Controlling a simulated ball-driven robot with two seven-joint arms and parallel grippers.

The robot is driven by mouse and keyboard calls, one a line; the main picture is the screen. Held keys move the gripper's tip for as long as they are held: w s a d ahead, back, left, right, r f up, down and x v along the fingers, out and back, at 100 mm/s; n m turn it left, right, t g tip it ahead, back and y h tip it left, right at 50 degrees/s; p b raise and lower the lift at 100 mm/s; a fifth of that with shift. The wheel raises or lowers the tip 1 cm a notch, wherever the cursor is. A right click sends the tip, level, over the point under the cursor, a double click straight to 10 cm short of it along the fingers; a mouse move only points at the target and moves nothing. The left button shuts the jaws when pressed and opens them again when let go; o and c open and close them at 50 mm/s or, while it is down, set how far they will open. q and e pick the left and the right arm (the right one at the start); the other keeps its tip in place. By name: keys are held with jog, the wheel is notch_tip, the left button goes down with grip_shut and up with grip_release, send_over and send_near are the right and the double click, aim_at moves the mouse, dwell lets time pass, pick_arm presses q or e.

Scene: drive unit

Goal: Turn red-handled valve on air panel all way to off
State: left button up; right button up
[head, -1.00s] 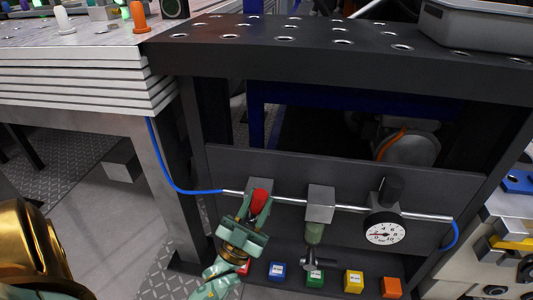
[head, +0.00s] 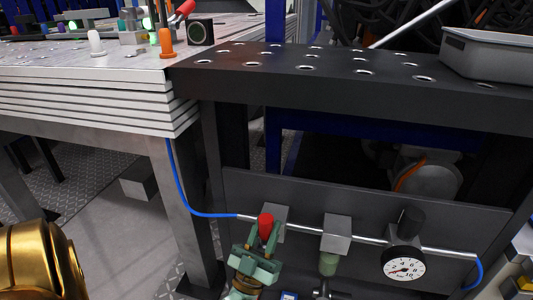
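The red valve handle (head: 265,226) sits at the left of the air panel (head: 307,203), in front of a grey valve block (head: 281,217) on the metal pipe. The handle points down toward me. My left gripper (head: 262,241) comes up from below, and its green fingers lie on both sides of the handle, apparently closed on it. The fingers hide the handle's lower part. A white pressure gauge (head: 403,269) hangs at the right of the panel; its exact reading is too small to tell. My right gripper is not in view.
A blue hose (head: 180,200) runs to the pipe's left end. A second grey block (head: 337,234) with a green fitting is right of the valve. The dark perforated bench top (head: 330,88) overhangs the panel. A grey bin (head: 490,55) stands on it.

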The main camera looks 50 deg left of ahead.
pick_arm(q)
jog(key=o, duration=0.4)
jog(key=shift+f, duration=0.1)
jog(key=b+v, duration=0.1)
jog(key=v, duration=1.5)
jog(key=shift+s+f, duration=0.1)
jog(key=shift+f, duration=0.05)
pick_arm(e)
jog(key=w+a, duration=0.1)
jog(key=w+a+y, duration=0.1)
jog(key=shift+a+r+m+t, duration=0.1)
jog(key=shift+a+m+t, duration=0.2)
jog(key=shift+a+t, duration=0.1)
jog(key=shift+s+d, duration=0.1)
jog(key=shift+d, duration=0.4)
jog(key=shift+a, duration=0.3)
